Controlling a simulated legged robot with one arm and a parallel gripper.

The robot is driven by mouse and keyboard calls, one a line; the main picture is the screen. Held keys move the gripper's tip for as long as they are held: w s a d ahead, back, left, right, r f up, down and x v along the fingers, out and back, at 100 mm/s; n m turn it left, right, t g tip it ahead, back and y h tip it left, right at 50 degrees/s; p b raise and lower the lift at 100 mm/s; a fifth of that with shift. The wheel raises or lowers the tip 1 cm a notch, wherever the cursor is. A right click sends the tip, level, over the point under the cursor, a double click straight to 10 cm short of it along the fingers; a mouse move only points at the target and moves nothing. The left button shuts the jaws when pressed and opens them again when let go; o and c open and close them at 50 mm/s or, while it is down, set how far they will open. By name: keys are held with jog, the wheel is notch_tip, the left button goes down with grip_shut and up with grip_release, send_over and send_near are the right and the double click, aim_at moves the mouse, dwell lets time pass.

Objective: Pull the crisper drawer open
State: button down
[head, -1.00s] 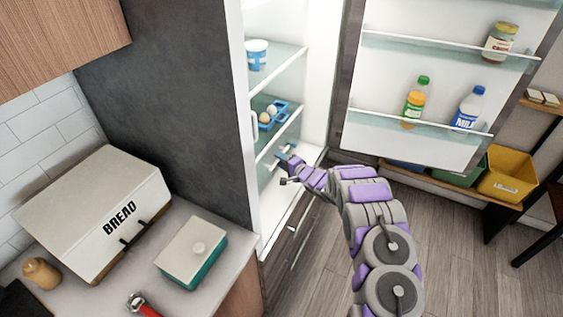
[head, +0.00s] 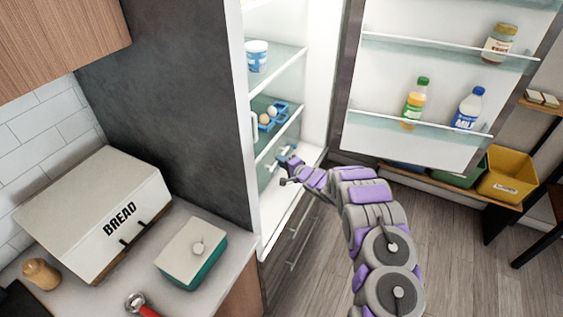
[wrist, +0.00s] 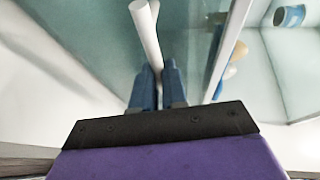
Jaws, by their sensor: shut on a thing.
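The crisper drawer (head: 266,174) is in the lower part of the open fridge, with a translucent teal front. The front also fills much of the wrist view (wrist: 95,45). My gripper (head: 289,162) is at the drawer front, reaching in from the right. In the wrist view its blue fingers (wrist: 158,85) are shut on a white bar handle (wrist: 147,40), which stands out between them. My gripper hides most of the handle in the head view. I cannot tell whether the drawer is slightly out.
The fridge door (head: 440,80) stands wide open on the right, with bottles and a jar on its shelves. A blue egg holder (head: 272,116) sits above the drawer. A counter with a bread box (head: 95,212) is at the left. Floor shows at lower right.

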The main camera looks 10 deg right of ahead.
jog(key=shift+s+f, duration=0.1)
jog(key=shift+f, duration=0.05)
jog(key=s+d+p, duration=0.3)
jog(key=s+d, duration=0.4)
jog(key=d, duration=0.3)
jog(key=s+d+p, duration=0.3)
jog(key=s+d, duration=0.5)
jog(key=d, duration=0.3)
jog(key=shift+s+d, duration=0.15)
jog(key=shift+s, duration=0.1)
jog(key=shift+f, duration=0.1)
jog(key=c, duration=1.2)
grip_release()
jog(key=shift+w, duration=0.1)
jog(key=shift+o, duration=0.2)
jog(key=p+v, duration=0.1)
jog(key=v, duration=1.6)
jog(key=shift+d+r+p, duration=0.2)
jog(key=shift+d+p, duration=0.05)
jog(key=shift+p, duration=0.05)
